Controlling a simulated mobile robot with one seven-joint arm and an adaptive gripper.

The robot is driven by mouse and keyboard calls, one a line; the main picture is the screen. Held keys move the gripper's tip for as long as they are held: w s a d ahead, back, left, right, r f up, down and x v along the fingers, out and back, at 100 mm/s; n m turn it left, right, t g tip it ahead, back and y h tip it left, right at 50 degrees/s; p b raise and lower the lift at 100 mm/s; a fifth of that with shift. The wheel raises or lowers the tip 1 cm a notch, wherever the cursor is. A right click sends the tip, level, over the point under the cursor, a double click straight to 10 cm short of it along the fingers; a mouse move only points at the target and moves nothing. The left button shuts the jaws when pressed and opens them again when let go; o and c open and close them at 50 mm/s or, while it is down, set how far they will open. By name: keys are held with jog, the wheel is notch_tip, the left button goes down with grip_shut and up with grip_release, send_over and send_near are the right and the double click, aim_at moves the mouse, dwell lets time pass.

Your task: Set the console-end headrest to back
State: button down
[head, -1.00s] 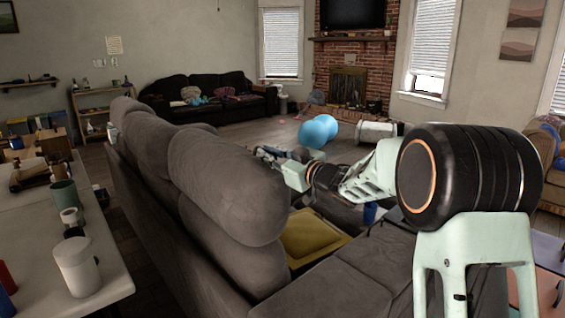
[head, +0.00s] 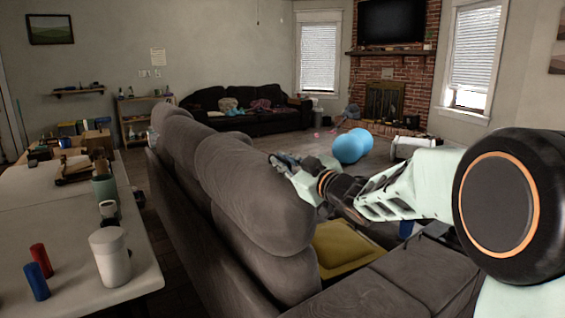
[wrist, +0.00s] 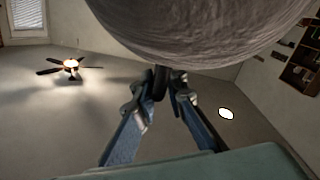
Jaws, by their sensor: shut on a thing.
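The grey sofa (head: 225,265) runs away from me with several padded headrests along its back. The nearest headrest (head: 250,190) is a large rounded cushion standing raised at the near end. My gripper (head: 284,162) reaches from the right to this headrest's far front edge. In the wrist view the headrest (wrist: 205,30) fills the top, and the fingers of my gripper (wrist: 163,80) come together at its lower edge. My gripper is shut on the headrest's edge; the exact contact is partly hidden behind the cushion.
A white table (head: 95,225) with a white canister (head: 110,257) and red and blue cylinders stands left behind the sofa. A blue ball-like object (head: 352,146) lies on the floor beyond.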

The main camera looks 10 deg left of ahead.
jog(key=c, duration=2)
grip_release()
jog(key=shift+s+f, duration=0.1)
jog(key=shift+f, duration=0.05)
jog(key=shift+c, duration=0.2)
jog(key=v, duration=1.2)
